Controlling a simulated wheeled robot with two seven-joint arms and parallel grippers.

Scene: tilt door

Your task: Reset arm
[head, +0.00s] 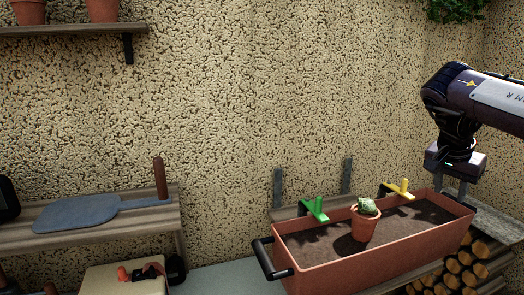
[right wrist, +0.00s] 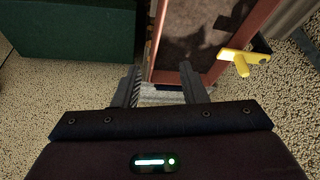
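My right arm comes in from the right in the head view, and its gripper (head: 454,188) points down beside the right end of the planter. In the right wrist view the two fingers of the right gripper (right wrist: 163,92) stand apart with nothing between them. The terracotta planter (head: 375,253) holds dark soil; its edge also shows past the fingers in the right wrist view (right wrist: 161,40). My left gripper is not in view.
A small potted plant (head: 364,224) stands in the planter. Firewood (head: 462,268) lies below right. A wooden shelf (head: 90,237) is at left. The wall between is clear.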

